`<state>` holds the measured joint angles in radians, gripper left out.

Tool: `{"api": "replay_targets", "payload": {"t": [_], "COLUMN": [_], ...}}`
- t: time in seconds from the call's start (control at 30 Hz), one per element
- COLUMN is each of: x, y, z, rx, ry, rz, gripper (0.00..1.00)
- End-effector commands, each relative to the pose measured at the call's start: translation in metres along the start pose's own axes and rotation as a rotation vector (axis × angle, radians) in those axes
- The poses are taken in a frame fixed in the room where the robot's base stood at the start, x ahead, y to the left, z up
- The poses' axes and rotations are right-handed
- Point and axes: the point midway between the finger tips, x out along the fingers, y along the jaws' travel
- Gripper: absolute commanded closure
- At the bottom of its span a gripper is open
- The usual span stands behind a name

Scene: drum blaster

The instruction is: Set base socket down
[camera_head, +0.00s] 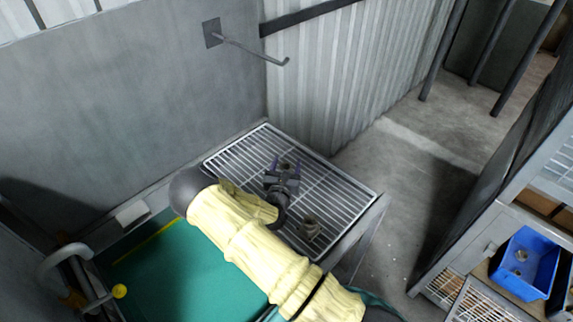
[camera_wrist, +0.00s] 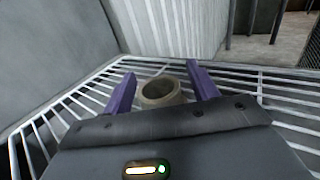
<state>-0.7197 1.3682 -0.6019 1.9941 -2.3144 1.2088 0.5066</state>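A tan-grey hollow socket (camera_head: 287,163) stands upright on the white wire rack (camera_head: 345,187), near its far corner. In the wrist view the socket (camera_wrist: 160,93) shows its round open top between my two purple fingers. My gripper (camera_head: 286,165) is open around it, with a finger on each side; small gaps seem to show between fingers and socket. The socket's lower part is partly hidden behind my gripper body (camera_wrist: 160,142) in the wrist view. A second tan fitting (camera_head: 310,228) stands on the rack nearer the front, beside my wrist.
A grey wall with a metal hook (camera_head: 250,48) and a corrugated panel (camera_head: 335,80) stand behind the rack. A green surface (camera_head: 180,270) lies left of my arm. A blue bin (camera_head: 525,262) with small fittings sits on a shelf at right. The rack's right side is clear.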

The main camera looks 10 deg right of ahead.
Motion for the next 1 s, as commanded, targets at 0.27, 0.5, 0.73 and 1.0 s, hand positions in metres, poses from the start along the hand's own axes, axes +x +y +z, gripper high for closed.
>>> {"api": "replay_targets", "payload": {"t": [0.27, 0.5, 0.73, 1.0], "x": [-0.001, -0.033, -0.079, -0.117], "y": [0.000, 0.001, 0.001, 0.000], "z": [0.003, 0.001, 0.000, 0.002], "rx": [0.000, -0.003, -0.002, -0.001], "ry": [0.000, 0.002, 0.003, 0.000], "rz": [0.000, 0.002, 0.002, 0.001], "gripper": [0.41, 0.41, 0.41, 0.41]}}
